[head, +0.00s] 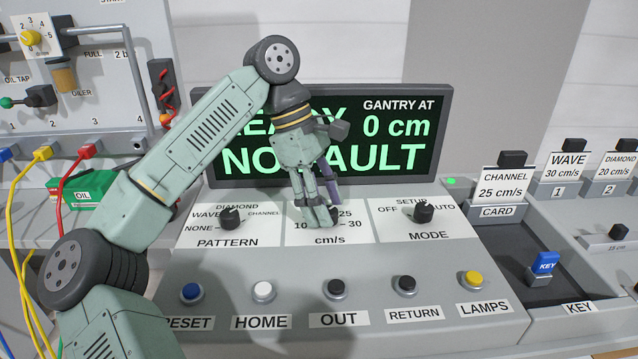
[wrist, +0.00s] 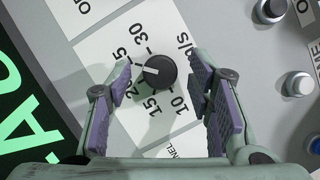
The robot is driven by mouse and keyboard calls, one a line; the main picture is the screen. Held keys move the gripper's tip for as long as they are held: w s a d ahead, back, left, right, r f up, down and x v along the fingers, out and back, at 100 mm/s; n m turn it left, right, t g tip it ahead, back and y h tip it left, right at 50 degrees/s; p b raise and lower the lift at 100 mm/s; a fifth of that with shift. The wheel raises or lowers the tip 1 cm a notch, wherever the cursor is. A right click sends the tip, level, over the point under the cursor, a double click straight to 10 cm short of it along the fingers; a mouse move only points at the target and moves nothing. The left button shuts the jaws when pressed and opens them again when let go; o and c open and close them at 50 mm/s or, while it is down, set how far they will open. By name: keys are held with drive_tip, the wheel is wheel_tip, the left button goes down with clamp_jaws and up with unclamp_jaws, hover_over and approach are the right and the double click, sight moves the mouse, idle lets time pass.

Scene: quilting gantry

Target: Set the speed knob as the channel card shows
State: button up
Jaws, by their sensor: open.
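The channel card (head: 502,186) reads 25 cm/s and stands in the holder marked CARD at the right. The speed knob (wrist: 160,72) is round and black, with a white pointer line. In the wrist view its line points left, toward the 25 mark (wrist: 121,56). My gripper (head: 325,212) is over the cm/s dial in the head view and hides most of the knob. In the wrist view my gripper (wrist: 160,88) is open, with one purple-padded finger on each side of the knob and visible gaps between.
The pattern knob (head: 230,217) is left of the speed dial and the mode knob (head: 424,212) right. Several push buttons, including OUT (head: 337,288), line the front. The display (head: 400,150) behind shows NO FAULT and 0 cm. A blue key (head: 544,263) stands at the right.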

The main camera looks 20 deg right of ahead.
drive_tip(key=v, duration=1.1)
drive_tip(key=shift+r, duration=0.35)
drive_tip(key=shift+s+f, duration=0.1)
